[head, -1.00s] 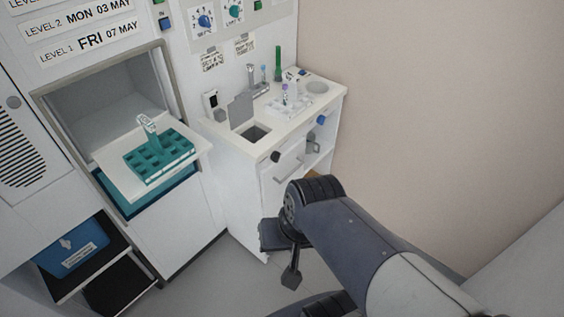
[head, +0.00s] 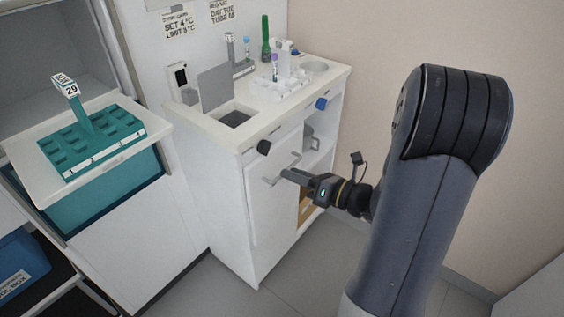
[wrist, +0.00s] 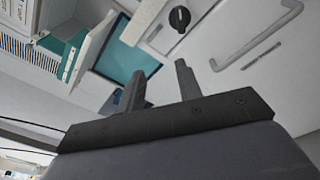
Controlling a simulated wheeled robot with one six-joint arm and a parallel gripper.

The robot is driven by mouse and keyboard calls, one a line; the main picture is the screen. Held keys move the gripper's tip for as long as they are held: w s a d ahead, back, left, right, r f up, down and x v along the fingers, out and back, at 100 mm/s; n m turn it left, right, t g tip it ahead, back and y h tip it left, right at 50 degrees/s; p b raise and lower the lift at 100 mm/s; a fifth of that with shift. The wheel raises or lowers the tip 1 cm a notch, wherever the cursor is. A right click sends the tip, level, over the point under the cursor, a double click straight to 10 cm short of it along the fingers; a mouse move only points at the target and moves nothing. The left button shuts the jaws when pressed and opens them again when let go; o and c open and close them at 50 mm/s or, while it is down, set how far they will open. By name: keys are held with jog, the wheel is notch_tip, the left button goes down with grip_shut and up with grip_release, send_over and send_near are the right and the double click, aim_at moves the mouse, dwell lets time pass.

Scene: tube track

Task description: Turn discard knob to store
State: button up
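A black knob (head: 264,148) sits on the upper front of the white cabinet, below the counter's front edge. It also shows in the wrist view (wrist: 180,18) at the top, with a pale pointer mark. A blue knob (head: 321,103) is farther right on the same front. I cannot read which one is labelled discard. My gripper (head: 285,174) is in front of the cabinet, below and right of the black knob, near the bar handle. In the wrist view my gripper (wrist: 160,69) is open and empty, its fingers apart and clear of the black knob.
A bar handle (head: 281,170) sticks out from the cabinet door. The counter (head: 215,128) has a square opening with a raised grey lid (head: 215,88) and a white tube rack (head: 280,88). A teal rack (head: 95,142) stands on a shelf at left. Floor in front is clear.

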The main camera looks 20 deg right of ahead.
aim_at(268, 152)
jog(key=w+a, duration=0.1)
jog(key=w, duration=0.2)
jog(key=w+a+f+m+t, duration=0.1)
jog(key=w, duration=0.3)
jog(key=w+a+m+h+b, duration=0.1)
jog(key=w, duration=0.2)
jog(key=shift+w+f+t, duration=0.15)
jog(key=shift+w+t, duration=0.05)
jog(key=shift+t, duration=0.2)
jog(key=shift+c, duration=0.5)
grip_shut()
